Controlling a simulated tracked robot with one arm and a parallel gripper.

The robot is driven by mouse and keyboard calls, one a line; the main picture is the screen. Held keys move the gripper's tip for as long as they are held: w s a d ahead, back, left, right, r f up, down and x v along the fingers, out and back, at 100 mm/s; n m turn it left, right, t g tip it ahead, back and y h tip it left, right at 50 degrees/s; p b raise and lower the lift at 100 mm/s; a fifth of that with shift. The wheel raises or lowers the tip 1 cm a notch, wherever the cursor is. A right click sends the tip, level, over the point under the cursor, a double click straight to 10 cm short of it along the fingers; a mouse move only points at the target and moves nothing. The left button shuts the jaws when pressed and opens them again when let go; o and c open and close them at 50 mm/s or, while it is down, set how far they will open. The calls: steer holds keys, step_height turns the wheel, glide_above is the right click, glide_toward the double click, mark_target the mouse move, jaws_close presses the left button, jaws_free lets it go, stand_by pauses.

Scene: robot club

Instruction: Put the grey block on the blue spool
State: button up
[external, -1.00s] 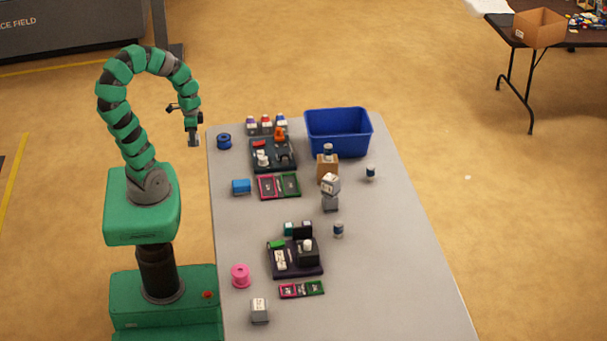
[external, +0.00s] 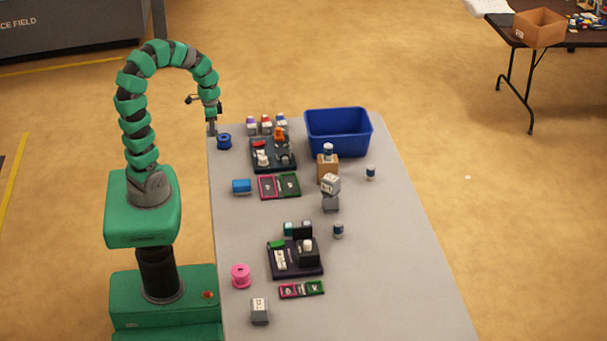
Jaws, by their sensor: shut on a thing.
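The blue spool (external: 224,141) stands near the far left corner of the table. My gripper (external: 212,125) points down just left of the spool and a little higher in the picture, by the table's left edge. It is shut on a small grey block (external: 212,131), which is partly hidden by the fingers. The block looks apart from the spool, though the small size makes the exact gap and height hard to tell.
To the right of the spool are several small bottles (external: 266,126), a dark tray (external: 262,168) and a blue bin (external: 338,133). The table's right side (external: 400,260) is clear.

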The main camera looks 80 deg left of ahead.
glide_above(224, 137)
steer(key=shift+w+f+b, duration=0.1)
steer(key=shift+f+b, duration=0.15)
steer(key=shift+b, duration=0.1)
steer(key=shift+d+f+b, duration=0.1)
steer(key=shift+f+b, duration=0.35)
steer(key=shift+f, duration=1.25)
steer(key=shift+f, duration=0.1)
steer(key=o, duration=1.3)
step_height(224, 137, up, 12)
steer(key=p, duration=0.2)
